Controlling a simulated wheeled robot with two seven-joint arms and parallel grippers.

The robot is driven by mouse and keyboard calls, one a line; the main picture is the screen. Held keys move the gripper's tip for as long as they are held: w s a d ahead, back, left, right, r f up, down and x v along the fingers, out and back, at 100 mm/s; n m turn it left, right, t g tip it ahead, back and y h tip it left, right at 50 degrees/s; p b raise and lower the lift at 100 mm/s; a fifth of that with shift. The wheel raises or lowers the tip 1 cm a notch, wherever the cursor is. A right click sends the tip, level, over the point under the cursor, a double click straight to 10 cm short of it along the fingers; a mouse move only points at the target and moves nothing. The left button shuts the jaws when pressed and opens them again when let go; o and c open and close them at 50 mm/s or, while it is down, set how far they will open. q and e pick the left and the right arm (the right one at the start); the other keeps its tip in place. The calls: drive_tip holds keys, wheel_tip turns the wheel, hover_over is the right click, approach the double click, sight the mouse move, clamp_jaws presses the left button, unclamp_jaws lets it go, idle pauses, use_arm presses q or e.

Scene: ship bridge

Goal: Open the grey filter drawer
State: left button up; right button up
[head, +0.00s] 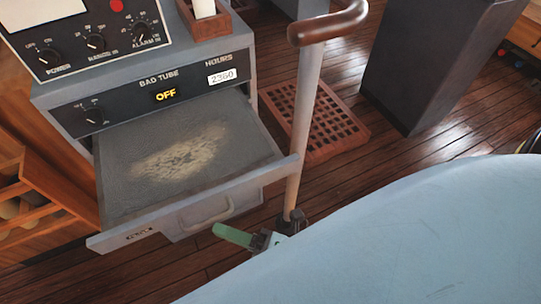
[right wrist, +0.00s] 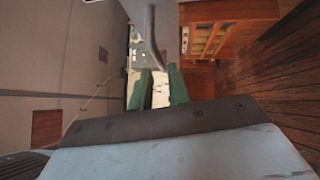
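The grey filter drawer (head: 118,178) is pulled well out of the grey cabinet in the head view. A dusty, tan-stained mesh (head: 185,152) shows inside it. Its grey handle (head: 205,216) is at the front. My right gripper (head: 232,236) is below and in front of the handle, its green finger close to the handle but apparently apart from it. In the right wrist view the two green fingers (right wrist: 159,88) stand apart with nothing between them. A grey curved bar (right wrist: 153,40), seemingly the handle, lies just beyond the tips. My left gripper is not in view.
A wooden rack (head: 35,205) stands left of the cabinet. Control panels (head: 95,38) sit above.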

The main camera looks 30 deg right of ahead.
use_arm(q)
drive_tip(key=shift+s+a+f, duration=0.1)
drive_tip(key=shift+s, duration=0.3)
use_arm(e)
drive_tip(key=v, duration=0.9)
drive_tip(key=shift+a, duration=0.1)
